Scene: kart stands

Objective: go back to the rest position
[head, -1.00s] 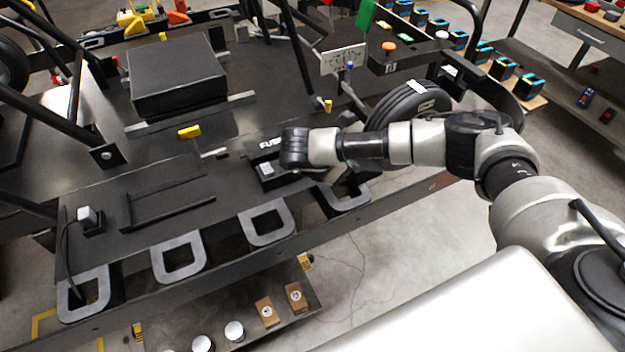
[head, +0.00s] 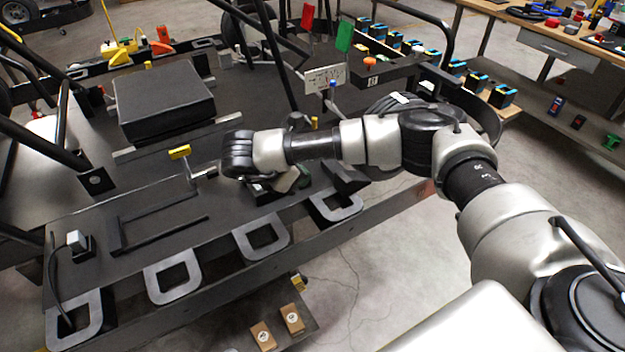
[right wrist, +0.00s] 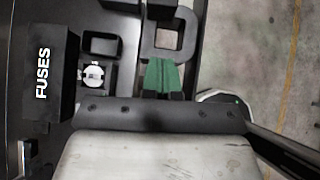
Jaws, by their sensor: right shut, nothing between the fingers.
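My right arm reaches in from the right in the head view, over the front part of the kart stand (head: 85,283). Its wrist hides most of the gripper there. In the right wrist view my right gripper (right wrist: 162,76) shows as two green fingertips closed together, with nothing between them. They are over the stand's edge, beside a grey loop handle (right wrist: 185,35). A black box marked FUSES (right wrist: 43,75) is to their left, apart from them. My left gripper is not in view.
A black block (head: 165,98) and a yellow-topped part (head: 180,152) are on the stand left of my wrist. A tyre (head: 385,105) and a dark tray (head: 375,75) are behind my forearm. A workbench (head: 550,38) is at the back right. Bare floor shows at the front right.

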